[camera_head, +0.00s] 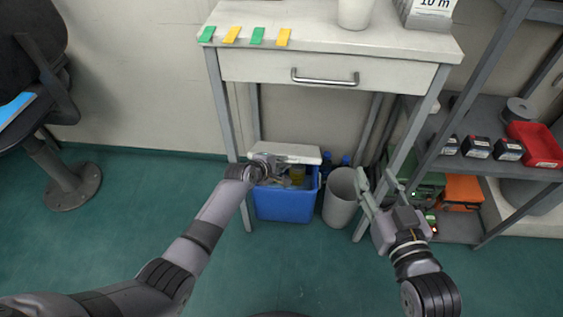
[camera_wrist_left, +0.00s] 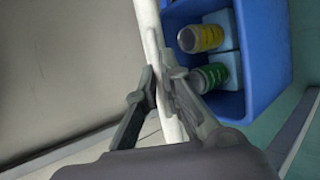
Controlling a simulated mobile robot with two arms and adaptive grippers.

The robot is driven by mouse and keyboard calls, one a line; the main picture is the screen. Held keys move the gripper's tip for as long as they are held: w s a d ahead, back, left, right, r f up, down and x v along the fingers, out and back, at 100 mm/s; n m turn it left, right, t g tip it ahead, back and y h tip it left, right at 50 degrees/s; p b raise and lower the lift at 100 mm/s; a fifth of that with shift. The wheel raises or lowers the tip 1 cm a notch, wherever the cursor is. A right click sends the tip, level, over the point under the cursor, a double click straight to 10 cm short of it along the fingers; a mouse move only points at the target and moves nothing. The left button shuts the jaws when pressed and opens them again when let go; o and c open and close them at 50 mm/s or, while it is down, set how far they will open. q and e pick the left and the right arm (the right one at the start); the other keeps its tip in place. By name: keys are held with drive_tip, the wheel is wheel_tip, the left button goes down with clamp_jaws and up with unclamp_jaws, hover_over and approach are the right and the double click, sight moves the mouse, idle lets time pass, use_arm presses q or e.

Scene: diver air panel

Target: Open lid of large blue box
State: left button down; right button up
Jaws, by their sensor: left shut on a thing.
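The large blue box (camera_head: 285,207) stands on the floor under the table. Its white lid (camera_head: 285,151) is raised at the back and the box is open. In the left wrist view the lid (camera_wrist_left: 149,22) shows edge-on beside the open blue box (camera_wrist_left: 262,60). My left gripper (camera_head: 270,165) is shut on the lid's edge; its fingers (camera_wrist_left: 160,90) lie on either side of it in the left wrist view. A yellow can (camera_wrist_left: 203,38) and a green can (camera_wrist_left: 208,77) are inside the box. My right gripper (camera_head: 378,187) is open and empty, right of the bin.
A shelf (camera_head: 460,118) is at right, a chair (camera_head: 40,95) at left. The front floor is clear.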

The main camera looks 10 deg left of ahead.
use_arm(q)
drive_tip(key=c, duration=1.7)
unclamp_jaws()
drive_tip(key=v, duration=1.2)
drive_tip(key=shift+a, duration=0.1)
